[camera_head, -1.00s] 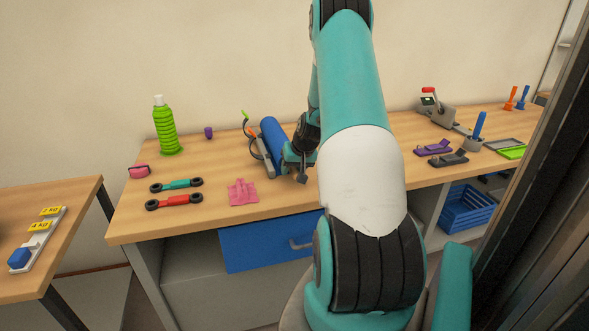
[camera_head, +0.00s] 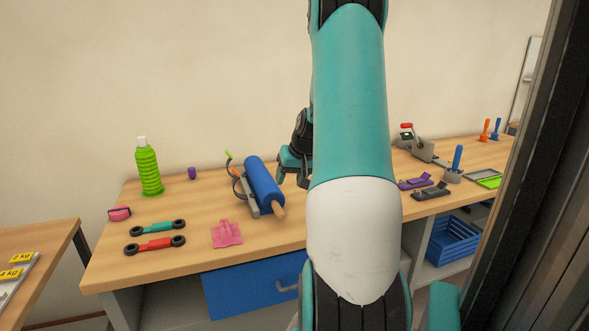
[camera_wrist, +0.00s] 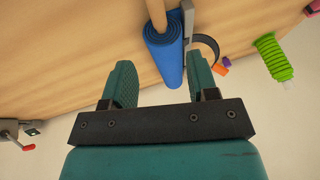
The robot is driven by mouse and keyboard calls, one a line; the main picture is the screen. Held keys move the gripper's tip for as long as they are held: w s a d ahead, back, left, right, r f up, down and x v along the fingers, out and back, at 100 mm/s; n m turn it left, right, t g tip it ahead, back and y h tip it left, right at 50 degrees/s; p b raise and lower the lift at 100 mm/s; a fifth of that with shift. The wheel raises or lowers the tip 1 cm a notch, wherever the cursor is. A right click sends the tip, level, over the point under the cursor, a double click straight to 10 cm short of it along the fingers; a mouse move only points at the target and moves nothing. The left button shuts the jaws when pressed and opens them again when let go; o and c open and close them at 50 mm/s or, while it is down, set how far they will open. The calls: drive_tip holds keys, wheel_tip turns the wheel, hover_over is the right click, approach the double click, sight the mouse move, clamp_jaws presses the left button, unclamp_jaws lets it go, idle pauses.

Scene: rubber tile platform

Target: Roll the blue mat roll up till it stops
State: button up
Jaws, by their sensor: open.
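The blue mat roll (camera_head: 263,184) lies on the table as a thick cylinder on a wooden core, its near core end (camera_head: 279,211) sticking out. It rests beside a grey bar (camera_head: 250,196). In the wrist view the roll (camera_wrist: 165,45) shows its spiral end and the core, with the bar on its right. My gripper (camera_head: 291,178) is open and empty, to the right of the roll in the head view and apart from it. In the wrist view the fingers of my gripper (camera_wrist: 160,68) stand apart on either side of the roll's image. The roll's underside is hidden.
A curved dark strap (camera_head: 237,183) is at the bar's left. A pink cloth (camera_head: 227,233), two dumbbell-like links (camera_head: 157,228) and a green bottle (camera_head: 148,168) lie or stand further left. Purple and black holders (camera_head: 416,183) are to the right.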

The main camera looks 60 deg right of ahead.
drive_tip(key=shift+v, duration=1.95)
